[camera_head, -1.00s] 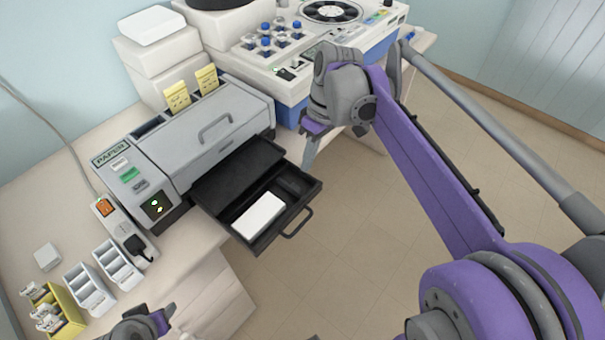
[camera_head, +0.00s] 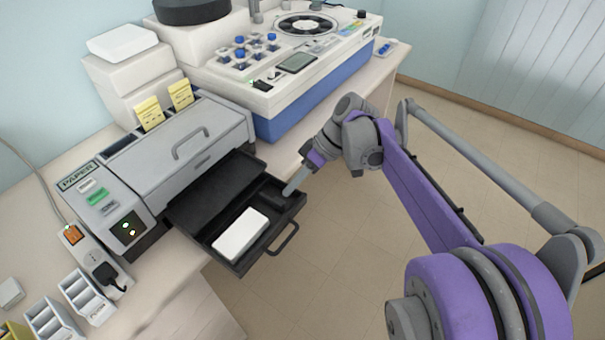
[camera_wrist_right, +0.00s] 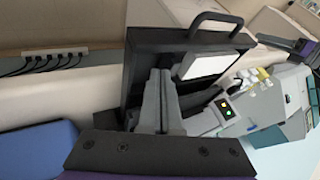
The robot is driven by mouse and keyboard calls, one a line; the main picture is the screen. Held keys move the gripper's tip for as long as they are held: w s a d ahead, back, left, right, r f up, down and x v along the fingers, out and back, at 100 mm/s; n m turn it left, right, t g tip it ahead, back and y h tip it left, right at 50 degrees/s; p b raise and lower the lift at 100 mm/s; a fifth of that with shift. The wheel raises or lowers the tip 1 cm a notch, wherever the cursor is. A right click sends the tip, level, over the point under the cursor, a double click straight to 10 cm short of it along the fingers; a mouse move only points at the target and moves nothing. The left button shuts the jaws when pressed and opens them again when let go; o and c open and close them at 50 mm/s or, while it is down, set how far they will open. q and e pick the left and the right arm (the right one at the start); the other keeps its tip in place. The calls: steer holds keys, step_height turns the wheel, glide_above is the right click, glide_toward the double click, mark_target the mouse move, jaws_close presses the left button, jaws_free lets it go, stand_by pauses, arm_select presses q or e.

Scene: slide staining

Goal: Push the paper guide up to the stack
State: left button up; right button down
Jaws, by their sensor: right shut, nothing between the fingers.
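The white paper stack (camera_head: 241,235) lies flat in the open black drawer (camera_head: 232,262) of the grey paper machine (camera_head: 180,150). The paper guide (camera_head: 270,194) is a dark block in the same drawer, on the side of the stack towards my right gripper. Black on black, its gap to the stack is hard to judge. My right gripper (camera_head: 291,189) is shut and empty, its tips down inside the drawer at the guide's outer side. The right wrist view shows the fingers (camera_wrist_right: 157,100) and the stack (camera_wrist_right: 203,63). A purple and dark part there may be my left gripper (camera_wrist_right: 297,45).
The drawer's handle (camera_head: 285,240) sticks out over the floor. A blue and white staining machine (camera_head: 300,75) stands behind my right gripper. A power strip (camera_head: 93,262) and white racks (camera_head: 85,295) are at the left. The floor at the right is clear.

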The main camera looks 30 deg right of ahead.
mark_target(280, 214)
steer(key=shift+w+a+f, duration=0.1)
steer(key=shift+a+f, duration=0.25)
steer(key=shift+f, duration=0.1)
steer(key=a, duration=0.1)
steer(key=s+a, duration=0.1)
steer(key=a, duration=0.2)
steer(key=shift+s+p, duration=0.3)
steer(key=shift+s, duration=0.05)
steer(key=shift+r, duration=0.2)
